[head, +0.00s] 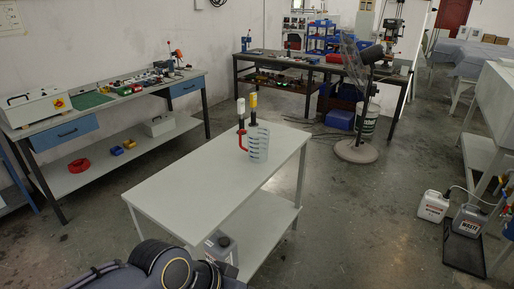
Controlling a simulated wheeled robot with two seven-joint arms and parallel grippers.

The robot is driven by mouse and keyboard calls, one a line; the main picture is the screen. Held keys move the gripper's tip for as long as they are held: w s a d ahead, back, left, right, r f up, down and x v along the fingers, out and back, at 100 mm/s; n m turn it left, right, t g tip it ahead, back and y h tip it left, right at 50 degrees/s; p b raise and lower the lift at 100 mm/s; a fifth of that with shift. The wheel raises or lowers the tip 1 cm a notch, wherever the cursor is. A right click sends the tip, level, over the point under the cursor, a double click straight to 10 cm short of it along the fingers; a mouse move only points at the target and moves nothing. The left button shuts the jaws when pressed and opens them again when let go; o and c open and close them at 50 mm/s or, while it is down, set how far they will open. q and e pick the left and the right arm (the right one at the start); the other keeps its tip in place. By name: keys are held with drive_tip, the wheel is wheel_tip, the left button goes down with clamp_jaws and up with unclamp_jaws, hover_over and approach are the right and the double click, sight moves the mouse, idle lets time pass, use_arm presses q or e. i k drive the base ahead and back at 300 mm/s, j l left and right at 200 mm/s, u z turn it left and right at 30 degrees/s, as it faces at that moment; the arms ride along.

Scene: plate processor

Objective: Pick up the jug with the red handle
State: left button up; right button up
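A clear jug (259,146) with dark markings on its side stands upright on the white table (205,183), near the table's far end. Its red handle (242,140) is on the left side of the jug. Two tall items, one with a white top (241,107) and one with a yellow top (253,100), rise at the jug; I cannot tell whether they stand in it or behind it. Dark rounded parts of my own body show at the bottom left. Neither of my grippers is in view.
The white table's near part is bare; a grey container (220,246) sits on its lower shelf. A workbench (95,112) stands at the left wall. A pedestal fan (357,150) stands behind right. Jerrycans (433,206) stand on the right floor. Floor right of the table is clear.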

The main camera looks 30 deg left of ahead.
sight(253, 144)
drive_tip(key=i+j+u, duration=0.1)
drive_tip(key=u, duration=1.7)
drive_tip(key=i+l+u, duration=0.3)
drive_tip(key=l+u, duration=0.2)
drive_tip(key=u, duration=0.15)
drive_tip(key=i+l+u, duration=0.15)
drive_tip(key=l+u, duration=0.15)
drive_tip(key=i+l+u, duration=0.1)
drive_tip(key=l+u, duration=0.2)
drive_tip(key=i+l, duration=0.1)
drive_tip(key=l, duration=0.45)
drive_tip(key=i+l+u, duration=0.1)
drive_tip(key=l, duration=1)
drive_tip(key=i+u, duration=0.05)
